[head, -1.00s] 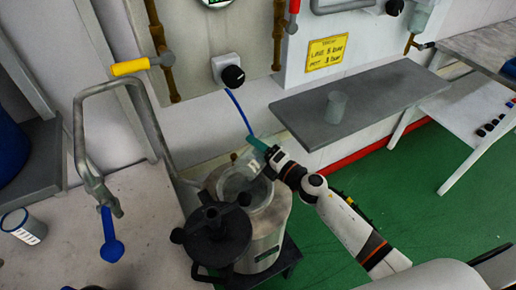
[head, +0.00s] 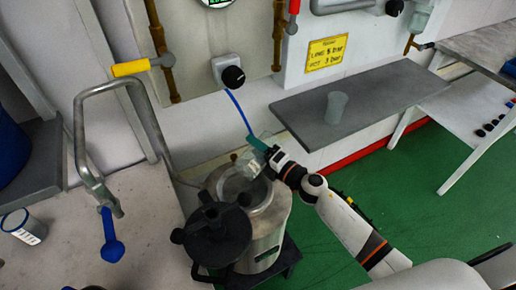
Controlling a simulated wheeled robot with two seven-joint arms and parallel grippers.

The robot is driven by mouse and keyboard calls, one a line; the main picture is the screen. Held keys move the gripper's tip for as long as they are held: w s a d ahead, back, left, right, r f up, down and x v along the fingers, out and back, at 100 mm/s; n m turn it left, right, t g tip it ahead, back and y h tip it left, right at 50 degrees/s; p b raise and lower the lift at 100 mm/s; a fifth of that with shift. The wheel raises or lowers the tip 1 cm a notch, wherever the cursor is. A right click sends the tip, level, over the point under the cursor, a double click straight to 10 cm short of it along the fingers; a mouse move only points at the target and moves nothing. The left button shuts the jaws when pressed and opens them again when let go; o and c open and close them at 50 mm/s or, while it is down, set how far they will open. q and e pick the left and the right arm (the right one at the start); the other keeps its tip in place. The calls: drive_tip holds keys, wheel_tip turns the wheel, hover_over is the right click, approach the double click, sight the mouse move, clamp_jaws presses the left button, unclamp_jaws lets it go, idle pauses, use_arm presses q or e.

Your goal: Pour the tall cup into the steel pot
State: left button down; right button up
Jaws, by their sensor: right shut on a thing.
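The steel pot (head: 266,222) stands at the middle, its round mouth open. Its black lid with knobs (head: 217,232) sits off the mouth, at the pot's front left. My right gripper (head: 267,150) comes in from the right and is shut on a clear cup (head: 249,164), seemingly the tall cup. The cup is held over the far side of the pot's mouth, tilted. I cannot tell whether anything is left in it. My left gripper is out of view.
Another clear cup (head: 336,107) stands on the grey shelf (head: 375,97) at the right. A bent metal pipe with a blue handle (head: 111,247) rises left of the pot. A blue-rimmed container (head: 23,226) stands at far left. Green floor (head: 375,190) lies right.

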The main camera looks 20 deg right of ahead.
drive_tip(key=shift+r+p, duration=1.35)
drive_tip(key=shift+r, duration=0.15)
drive_tip(key=shift+r+m+p, duration=0.25)
drive_tip(key=shift+m+p, duration=0.5)
drive_tip(key=shift+m, duration=0.15)
drive_tip(key=m+p, duration=0.2)
drive_tip(key=m, duration=0.1)
drive_tip(key=m+p, duration=0.1)
drive_tip(key=m, duration=0.1)
drive_tip(key=shift+r, duration=0.25)
drive_tip(key=m+p, duration=0.1)
drive_tip(key=m, duration=0.1)
drive_tip(key=m+p, duration=0.1)
drive_tip(key=m, duration=0.1)
drive_tip(key=m+p, duration=0.1)
drive_tip(key=shift+r+m+p, duration=0.25)
drive_tip(key=shift+m+p, duration=0.1)
drive_tip(key=shift+m, duration=0.05)
drive_tip(key=m+p, duration=0.1)
drive_tip(key=m, duration=0.2)
drive_tip(key=m+p, duration=0.1)
drive_tip(key=m, duration=0.1)
drive_tip(key=shift+r+p, duration=0.25)
drive_tip(key=shift+p, duration=0.1)
drive_tip(key=m+p, duration=0.1)
drive_tip(key=m, duration=0.1)
drive_tip(key=shift+m, duration=0.9)
